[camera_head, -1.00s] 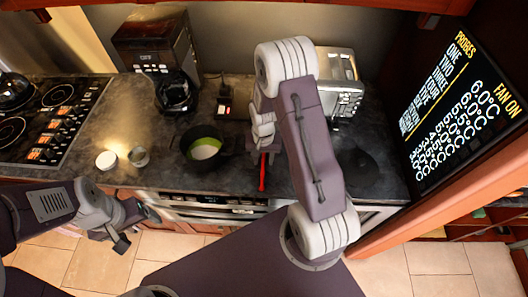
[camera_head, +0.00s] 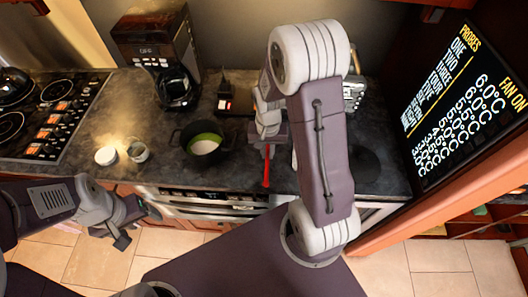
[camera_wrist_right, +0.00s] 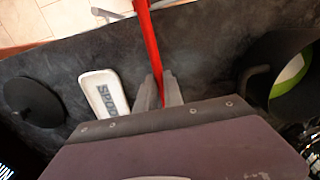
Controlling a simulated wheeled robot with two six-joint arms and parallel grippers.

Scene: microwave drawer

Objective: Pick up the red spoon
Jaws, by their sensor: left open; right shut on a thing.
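The red spoon (camera_head: 267,168) shows below my right gripper (camera_head: 268,135) in the head view, with its long handle pointing toward the counter's front edge. In the right wrist view the red spoon (camera_wrist_right: 150,50) runs between the two grey fingers of my right gripper (camera_wrist_right: 158,90), which is shut on it. The spoon's lower end is hidden behind the gripper body there. My right arm covers part of the counter in the head view. My left gripper (camera_head: 136,226) is open and empty, low at the left in front of the counter.
A dark pot (camera_head: 186,146), green inside, stands left of the spoon. A coffee maker (camera_head: 155,40) stands behind, with small containers (camera_head: 106,156) at left.

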